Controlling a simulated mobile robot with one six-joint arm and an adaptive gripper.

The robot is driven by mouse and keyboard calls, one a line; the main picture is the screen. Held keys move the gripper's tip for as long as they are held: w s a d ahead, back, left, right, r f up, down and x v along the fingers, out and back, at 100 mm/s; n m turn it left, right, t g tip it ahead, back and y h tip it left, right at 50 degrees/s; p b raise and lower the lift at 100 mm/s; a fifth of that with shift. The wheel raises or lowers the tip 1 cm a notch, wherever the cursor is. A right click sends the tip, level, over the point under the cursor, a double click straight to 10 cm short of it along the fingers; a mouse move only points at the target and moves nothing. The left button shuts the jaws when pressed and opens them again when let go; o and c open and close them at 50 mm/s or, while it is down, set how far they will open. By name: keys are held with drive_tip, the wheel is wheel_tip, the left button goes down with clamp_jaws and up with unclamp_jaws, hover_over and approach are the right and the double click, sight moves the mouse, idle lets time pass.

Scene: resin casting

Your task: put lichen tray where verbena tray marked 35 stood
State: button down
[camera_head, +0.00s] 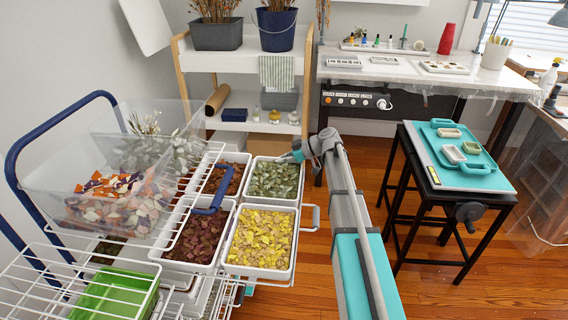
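Several white trays stand in the wire cart. One with grey-green flakes (274,181), perhaps the lichen tray, is at the back right. Behind left is a tray of red-brown pieces (227,174); front left is one of dark red pieces (196,236); front right is one of yellow pieces (260,240). I cannot tell which is verbena, and no mark 35 is readable. My gripper (293,157) is at the far right rim of the grey-green tray. Its fingers are too small to show whether they are open, shut or touching the rim.
A clear bin (60,182) of coloured flakes and a green tray (115,294) occupy the cart's left side. A blue bar crosses the left trays. A teal-topped stand (490,178) with small dishes is at right. Shelves and a white workbench (400,72) stand behind.

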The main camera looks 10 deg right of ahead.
drive_tip(key=shift+f, duration=0.15)
drive_tip(key=c, duration=0.8)
unclamp_jaws()
drive_tip(key=shift+s+d+r+p, duration=0.1)
drive_tip(key=shift+d+r+p, duration=0.35)
drive_tip(key=shift+r, duration=0.1)
drive_tip(key=p+v, duration=0.5)
drive_tip(key=v, duration=0.5)
drive_tip(key=shift+d, duration=0.45)
drive_tip(key=shift+s, duration=0.1)
